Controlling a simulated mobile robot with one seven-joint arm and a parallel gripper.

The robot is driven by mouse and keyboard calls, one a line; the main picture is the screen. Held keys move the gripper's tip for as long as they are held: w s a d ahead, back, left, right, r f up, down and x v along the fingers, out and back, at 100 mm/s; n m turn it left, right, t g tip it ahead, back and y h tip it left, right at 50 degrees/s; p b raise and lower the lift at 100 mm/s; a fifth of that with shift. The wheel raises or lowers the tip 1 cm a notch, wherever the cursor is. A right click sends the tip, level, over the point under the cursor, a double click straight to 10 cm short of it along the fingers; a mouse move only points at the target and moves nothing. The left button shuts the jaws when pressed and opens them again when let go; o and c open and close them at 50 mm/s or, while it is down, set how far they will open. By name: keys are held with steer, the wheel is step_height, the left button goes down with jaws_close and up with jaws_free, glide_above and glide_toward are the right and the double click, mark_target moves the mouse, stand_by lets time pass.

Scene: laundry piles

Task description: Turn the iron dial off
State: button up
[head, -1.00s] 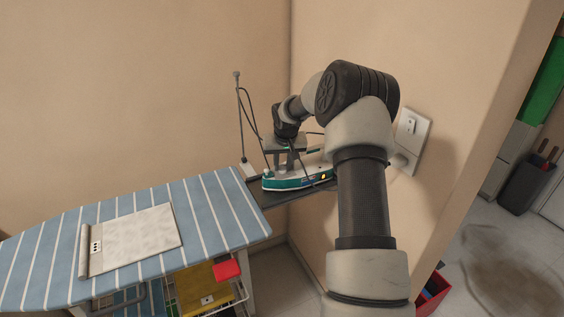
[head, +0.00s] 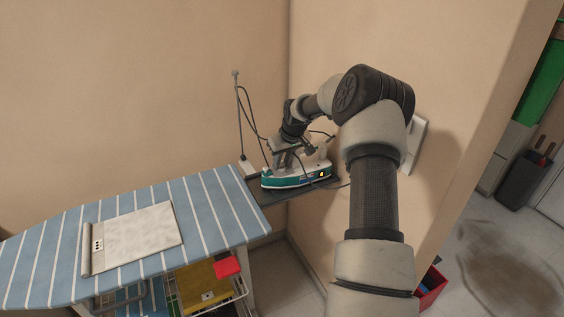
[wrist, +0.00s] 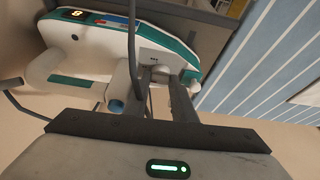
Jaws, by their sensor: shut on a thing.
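The white and teal iron (head: 298,178) lies on the dark rest at the right end of the ironing board. My gripper (head: 283,163) is tilted over the left part of the iron. In the wrist view, my gripper's fingers (wrist: 167,82) are shut on a small part at the iron's upper body, which I take to be the dial. The fingers hide most of it, so its setting cannot be read.
The blue striped ironing board (head: 205,215) carries a pale folded cloth (head: 140,238). A cord on a thin upright rod (head: 239,115) stands behind the iron. The walls are close behind and to the right. A wall socket plate (head: 413,145) is partly behind my arm.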

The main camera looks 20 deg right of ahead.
steer(key=shift+r, duration=0.1)
steer(key=o, duration=1.1)
steer(key=shift+d, duration=0.1)
steer(key=shift+r, duration=0.15)
